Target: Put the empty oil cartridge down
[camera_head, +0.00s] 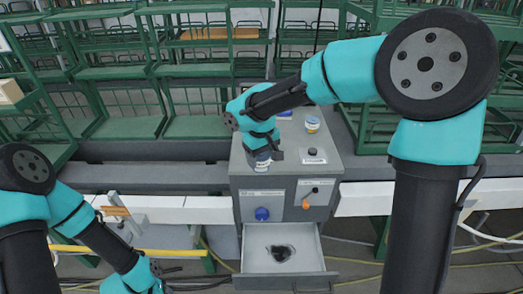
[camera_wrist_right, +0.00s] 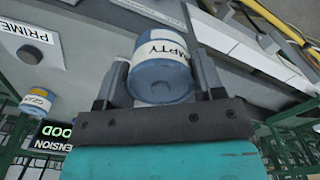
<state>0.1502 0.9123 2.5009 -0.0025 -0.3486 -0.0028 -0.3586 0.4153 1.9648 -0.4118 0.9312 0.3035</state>
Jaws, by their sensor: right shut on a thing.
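The empty oil cartridge (camera_wrist_right: 160,68) is a blue and white cylinder with a label reading EMPTY. My right gripper (camera_wrist_right: 160,85) is shut on it, one finger on each side. In the head view the cartridge (camera_head: 262,163) shows below my right gripper (camera_head: 263,154), at the front left edge of the grey press's top (camera_head: 290,172). I cannot tell whether it touches the press. A second cartridge (camera_head: 312,124), white and blue with some yellow, stands farther back on the top; it also shows in the wrist view (camera_wrist_right: 38,103). My left gripper (camera_head: 168,268) is low at the left, its fingers unclear.
A black button (camera_head: 312,152) labelled PRIME sits on the press top. The front has a blue knob (camera_head: 262,214) and an orange-tipped lever (camera_head: 306,203). Below, an open drawer (camera_head: 312,262) holds a dark piece. Green racks (camera_head: 190,127) stand behind.

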